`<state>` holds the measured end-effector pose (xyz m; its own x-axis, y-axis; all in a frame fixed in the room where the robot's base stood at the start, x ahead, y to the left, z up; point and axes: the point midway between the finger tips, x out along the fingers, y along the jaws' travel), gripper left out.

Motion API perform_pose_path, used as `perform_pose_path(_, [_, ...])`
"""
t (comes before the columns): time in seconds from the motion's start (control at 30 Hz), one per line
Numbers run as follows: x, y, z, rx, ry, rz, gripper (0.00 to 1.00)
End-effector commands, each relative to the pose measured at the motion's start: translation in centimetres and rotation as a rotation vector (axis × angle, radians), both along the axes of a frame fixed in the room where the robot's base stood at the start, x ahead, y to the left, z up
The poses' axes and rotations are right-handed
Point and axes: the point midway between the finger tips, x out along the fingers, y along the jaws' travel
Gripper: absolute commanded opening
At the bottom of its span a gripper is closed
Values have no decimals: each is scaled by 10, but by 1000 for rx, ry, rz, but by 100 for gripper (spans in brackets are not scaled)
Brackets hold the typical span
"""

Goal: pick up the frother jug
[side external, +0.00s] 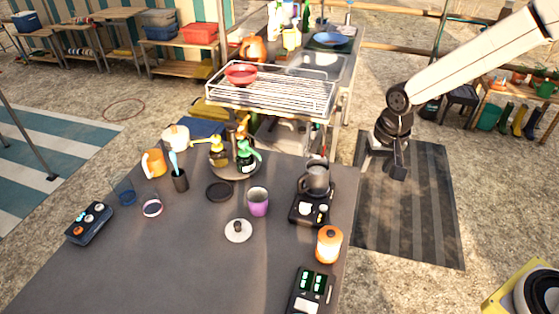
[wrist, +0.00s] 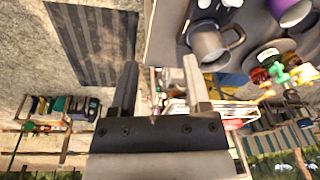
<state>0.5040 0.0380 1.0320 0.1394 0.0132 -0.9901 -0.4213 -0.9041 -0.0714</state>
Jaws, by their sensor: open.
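The frother jug, a dark grey metal jug (side external: 316,178) with a handle, stands upright on a small black device (side external: 311,210) near the right edge of the dark table (side external: 190,265). In the wrist view the jug (wrist: 208,44) is at the upper right, with its handle towards the right. My gripper (side external: 398,172) is to the right of the jug, beyond the table edge and apart from it. In the wrist view my gripper (wrist: 160,82) has its fingers spread with nothing between them.
A purple cup (side external: 258,203) and a white lid (side external: 238,231) are left of the jug. An orange canister (side external: 329,245) is in front of it. Several bottles stand on a round tray (side external: 237,172) behind left. A wire rack (side external: 275,90) is behind the table.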

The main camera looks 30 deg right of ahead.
Motion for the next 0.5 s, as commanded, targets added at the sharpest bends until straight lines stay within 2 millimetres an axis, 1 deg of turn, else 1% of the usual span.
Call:
perform_pose_path(0.03, [12, 7, -3, 6, 13, -42, 61])
perform_pose_path(0.2, [47, 27, -11, 24, 47, -202, 61])
perform_pose_path(0.5, [99, 66, -33, 36, 107, -488, 61])
